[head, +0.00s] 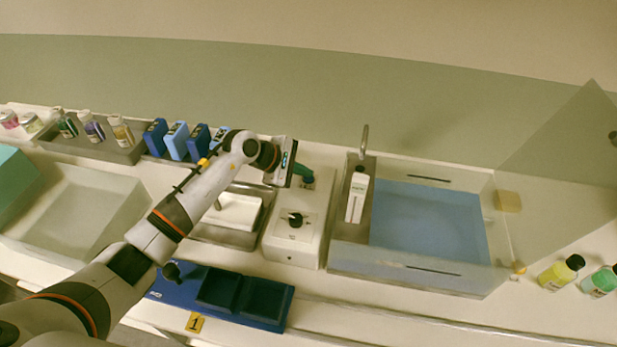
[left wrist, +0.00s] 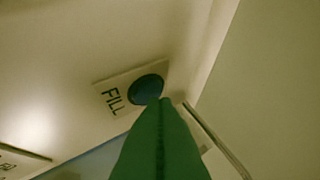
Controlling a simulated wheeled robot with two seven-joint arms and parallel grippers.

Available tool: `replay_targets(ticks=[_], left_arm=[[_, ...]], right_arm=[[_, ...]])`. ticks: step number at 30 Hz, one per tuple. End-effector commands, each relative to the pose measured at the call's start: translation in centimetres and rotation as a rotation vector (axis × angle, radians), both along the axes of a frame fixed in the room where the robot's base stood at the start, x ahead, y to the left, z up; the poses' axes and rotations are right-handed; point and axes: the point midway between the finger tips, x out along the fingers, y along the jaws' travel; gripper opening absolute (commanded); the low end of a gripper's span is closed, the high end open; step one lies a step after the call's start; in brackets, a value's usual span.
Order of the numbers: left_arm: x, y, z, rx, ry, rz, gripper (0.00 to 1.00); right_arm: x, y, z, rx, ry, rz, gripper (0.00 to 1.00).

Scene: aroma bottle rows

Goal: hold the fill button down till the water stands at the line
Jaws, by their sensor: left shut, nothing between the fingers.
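The fill button (left wrist: 147,89) is a round dark blue button beside the word FILL in the left wrist view. My left gripper (head: 304,174) has green fingers, shut with nothing between them. In the left wrist view its fingertips (left wrist: 160,101) overlap the button's lower right edge; I cannot tell whether they touch or press it. In the head view the gripper hides the button. A clear tank (head: 340,262) holds blue water (head: 430,222). Short dark lines mark its far wall (head: 428,179) and near wall (head: 433,271); I cannot tell the water's height against them. My right gripper is not in view.
A white dispenser (head: 355,197) stands at the tank's left end, near a metal spout (head: 364,140). A white box with a black knob (head: 295,219) is left of the tank. A blue tray (head: 220,295) lies in front. Yellow (head: 560,273) and green (head: 601,281) bottles stand right.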

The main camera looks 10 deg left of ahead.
Motion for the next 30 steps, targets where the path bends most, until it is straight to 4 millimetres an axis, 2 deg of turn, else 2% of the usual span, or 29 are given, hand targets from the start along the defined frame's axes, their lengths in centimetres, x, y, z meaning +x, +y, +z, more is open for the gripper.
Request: replay_targets(ticks=[30], left_arm=[[-0.04, 0.00, -0.63, 0.001, 0.001, 0.000, 0.00]], right_arm=[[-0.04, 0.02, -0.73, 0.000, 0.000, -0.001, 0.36]])
